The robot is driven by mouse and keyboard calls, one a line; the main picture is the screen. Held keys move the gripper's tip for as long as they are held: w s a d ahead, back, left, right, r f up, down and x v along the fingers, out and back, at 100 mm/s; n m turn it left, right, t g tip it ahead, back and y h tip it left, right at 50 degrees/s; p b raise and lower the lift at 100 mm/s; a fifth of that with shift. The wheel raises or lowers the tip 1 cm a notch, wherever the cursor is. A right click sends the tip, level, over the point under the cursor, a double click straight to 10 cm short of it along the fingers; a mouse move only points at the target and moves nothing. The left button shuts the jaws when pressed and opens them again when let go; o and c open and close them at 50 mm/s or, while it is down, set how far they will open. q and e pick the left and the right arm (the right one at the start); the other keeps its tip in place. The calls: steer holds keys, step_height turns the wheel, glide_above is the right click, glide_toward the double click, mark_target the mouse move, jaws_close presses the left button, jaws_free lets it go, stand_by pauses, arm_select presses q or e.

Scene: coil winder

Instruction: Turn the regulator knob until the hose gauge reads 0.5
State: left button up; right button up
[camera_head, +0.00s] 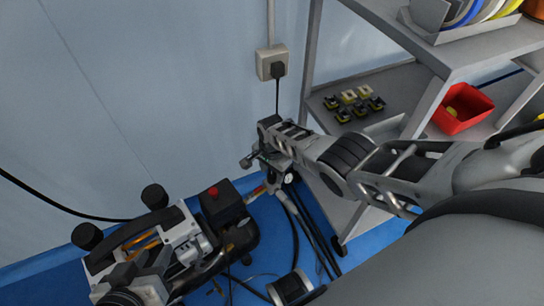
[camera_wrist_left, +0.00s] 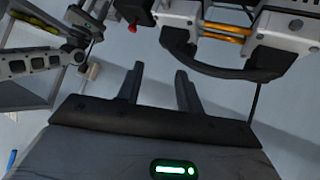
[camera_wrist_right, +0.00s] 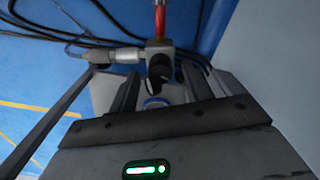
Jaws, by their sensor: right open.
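The regulator shows in the right wrist view as a metal fitting with a black knob (camera_wrist_right: 159,68) and a red hose above it. My right gripper (camera_wrist_right: 160,82) is open, its fingers on either side of the knob; I cannot tell whether they touch it. In the head view my right gripper (camera_head: 260,160) is above the hose fittings, and the knob is hard to make out. A small round gauge (camera_head: 289,178) sits just below it; its reading is too small to tell. My left gripper (camera_wrist_left: 160,88) is open and empty near the compressor (camera_wrist_left: 240,45).
The compressor (camera_head: 228,208) with a red button and black handle stands on the blue floor at lower left. A grey shelf unit (camera_head: 385,75) with a red bin (camera_head: 463,108) stands at right. Dark hoses lie on the floor. A wall socket (camera_head: 271,63) holds a plug.

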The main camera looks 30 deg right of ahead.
step_height(320, 180, up, 10)
steer(key=p, duration=0.7)
step_height(320, 180, up, 4)
steer(key=p, duration=0.3)
glide_above(272, 175)
arm_select(q)
steer(key=s+a+r+t+y, duration=0.1)
steer(key=a+r, duration=0.2)
steer(key=r, duration=0.9)
steer(key=shift+s+a+r+n+t, duration=0.15)
steer(key=shift+s+r+n+t, duration=0.05)
steer(key=shift+r+n+t, duration=0.2)
arm_select(e)
steer(key=shift+r, duration=0.65)
